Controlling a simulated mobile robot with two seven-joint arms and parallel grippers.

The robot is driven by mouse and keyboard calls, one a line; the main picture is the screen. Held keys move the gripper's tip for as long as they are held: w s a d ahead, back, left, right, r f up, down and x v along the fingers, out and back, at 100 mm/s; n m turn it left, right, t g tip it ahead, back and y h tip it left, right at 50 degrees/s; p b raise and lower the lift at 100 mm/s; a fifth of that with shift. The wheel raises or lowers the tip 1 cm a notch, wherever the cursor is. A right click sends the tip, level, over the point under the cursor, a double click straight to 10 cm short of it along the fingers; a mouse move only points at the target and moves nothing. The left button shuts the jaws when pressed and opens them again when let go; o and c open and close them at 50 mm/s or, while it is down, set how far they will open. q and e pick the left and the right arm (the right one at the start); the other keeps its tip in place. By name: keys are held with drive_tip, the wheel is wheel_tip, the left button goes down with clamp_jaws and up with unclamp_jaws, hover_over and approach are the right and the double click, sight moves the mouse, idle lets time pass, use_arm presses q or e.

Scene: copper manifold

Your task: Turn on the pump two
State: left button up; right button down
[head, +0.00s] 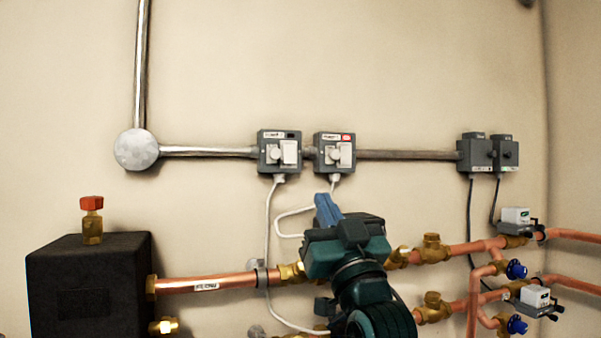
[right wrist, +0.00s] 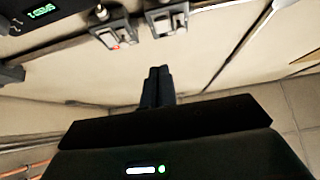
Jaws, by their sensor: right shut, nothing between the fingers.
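Two grey switch boxes are mounted side by side on the wall in the head view, a left box (head: 279,152) and a right box (head: 334,152). Each has a round knob and a pale plate. The right box shows a red light at its top; the left box's indicator looks dark. Their labels are too small to read. My right gripper (head: 327,210) is shut and empty, below the right box and apart from it. The right wrist view shows its closed fingers (right wrist: 158,86), the red-lit box (right wrist: 116,38) and the other box (right wrist: 166,20). My left gripper is out of view.
White cables hang from both boxes. A metal conduit (head: 210,152) runs along the wall to two dark boxes (head: 487,153) at right. Copper pipes (head: 215,283) with brass and blue-handled valves run below. A black block (head: 90,285) stands at lower left.

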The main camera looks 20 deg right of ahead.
drive_tip(key=p, duration=0.2)
approach(295, 158)
wheel_tip(295, 158, up, 4)
drive_tip(key=w, duration=0.3)
drive_tip(key=shift+w+f+p, duration=0.15)
drive_tip(key=shift+w+p, duration=0.2)
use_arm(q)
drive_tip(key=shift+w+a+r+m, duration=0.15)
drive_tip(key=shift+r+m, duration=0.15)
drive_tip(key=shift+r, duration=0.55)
use_arm(e)
drive_tip(key=shift+w, duration=0.4)
